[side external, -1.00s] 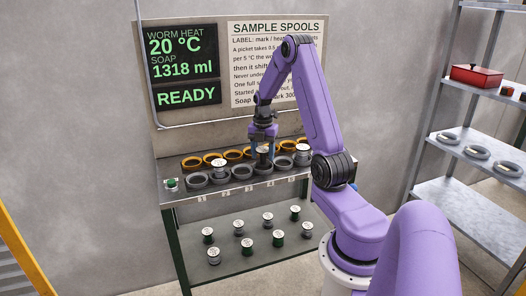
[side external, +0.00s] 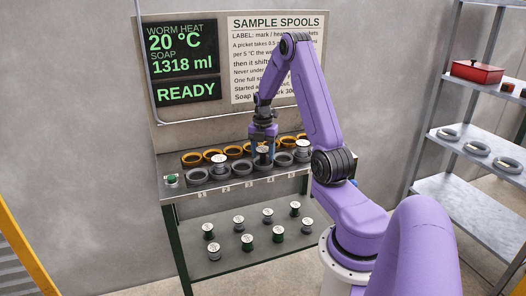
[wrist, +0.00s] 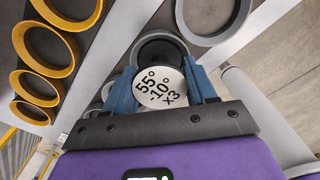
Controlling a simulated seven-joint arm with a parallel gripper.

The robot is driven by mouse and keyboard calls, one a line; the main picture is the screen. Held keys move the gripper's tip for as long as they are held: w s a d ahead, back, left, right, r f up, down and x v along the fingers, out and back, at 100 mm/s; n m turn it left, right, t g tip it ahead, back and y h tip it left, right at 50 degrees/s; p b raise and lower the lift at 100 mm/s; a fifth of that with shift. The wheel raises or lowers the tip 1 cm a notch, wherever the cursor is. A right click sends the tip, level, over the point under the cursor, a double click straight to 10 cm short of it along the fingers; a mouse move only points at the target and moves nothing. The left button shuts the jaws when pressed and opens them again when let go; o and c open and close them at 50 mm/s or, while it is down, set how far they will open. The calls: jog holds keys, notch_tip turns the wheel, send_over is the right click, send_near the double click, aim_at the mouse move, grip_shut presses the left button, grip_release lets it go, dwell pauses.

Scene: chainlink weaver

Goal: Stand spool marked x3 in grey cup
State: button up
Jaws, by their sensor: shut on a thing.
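The spool marked x3 (wrist: 160,87) has a white round top reading 55°, -10° and x3. It sits between the two blue fingers of my gripper (wrist: 163,92), which are shut on it. In the side view my gripper (side external: 262,147) points down over the row of grey cups, with the spool (side external: 263,151) upright in it. A grey cup (wrist: 178,42) with a dark inside shows just behind the spool in the wrist view. The spool's lower end is hidden there, so I cannot tell whether it is inside the cup.
Yellow cups (side external: 191,161) stand in a row behind the grey cups (side external: 197,178). Other spools stand at the cup row, one (side external: 219,160) to the left and one (side external: 303,147) to the right. A green spool (side external: 171,180) is at the left end. Several spools stand on the lower shelf (side external: 225,262).

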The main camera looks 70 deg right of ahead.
jog(key=o, duration=1.5)
jog(key=shift+c, duration=0.2)
jog(key=shift+r, duration=3.95)
jog(key=shift+a, duration=0.15)
